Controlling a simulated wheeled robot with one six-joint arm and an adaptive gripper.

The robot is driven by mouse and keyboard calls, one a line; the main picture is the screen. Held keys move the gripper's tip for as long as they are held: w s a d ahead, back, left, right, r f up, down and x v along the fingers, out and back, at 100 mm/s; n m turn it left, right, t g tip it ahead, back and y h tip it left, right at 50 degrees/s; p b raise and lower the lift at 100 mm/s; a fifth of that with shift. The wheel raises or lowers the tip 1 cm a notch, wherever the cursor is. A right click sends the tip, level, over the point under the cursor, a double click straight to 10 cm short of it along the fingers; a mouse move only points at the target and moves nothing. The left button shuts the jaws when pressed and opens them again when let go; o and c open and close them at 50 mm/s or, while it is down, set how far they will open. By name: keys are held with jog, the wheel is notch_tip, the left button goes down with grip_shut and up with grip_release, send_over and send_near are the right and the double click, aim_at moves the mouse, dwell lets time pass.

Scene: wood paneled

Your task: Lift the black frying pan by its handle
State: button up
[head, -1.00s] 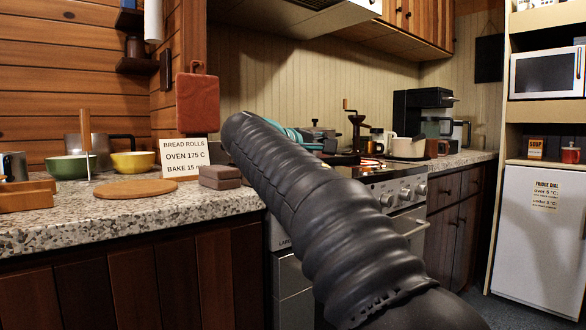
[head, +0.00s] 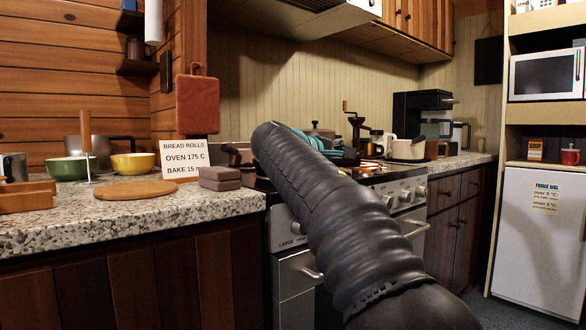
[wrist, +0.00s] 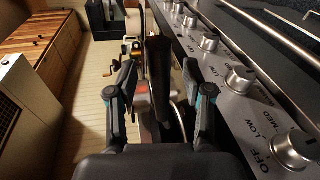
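In the wrist view, a dark handle (wrist: 158,72), apparently the frying pan's, lies lengthwise between the two fingers of my gripper (wrist: 160,70). The fingers stand apart on either side of it, with gaps showing, so my gripper is open. Whether the handle is fully within finger depth I cannot tell. In the head view my arm covers most of the stove top, and the pan cannot be made out clearly. Part of my gripper (head: 342,153) shows teal beyond the arm, over the stove.
The stove (head: 375,190) has front knobs, which run close along the right of my gripper in the wrist view (wrist: 240,78). A lidded pot (head: 319,132) stands behind my gripper.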

grip_shut()
jog(key=shift+r, duration=0.1)
notch_tip(320, 180, up, 5)
jog(key=p, duration=0.5)
jog(key=shift+s, duration=0.1)
dwell(0.3)
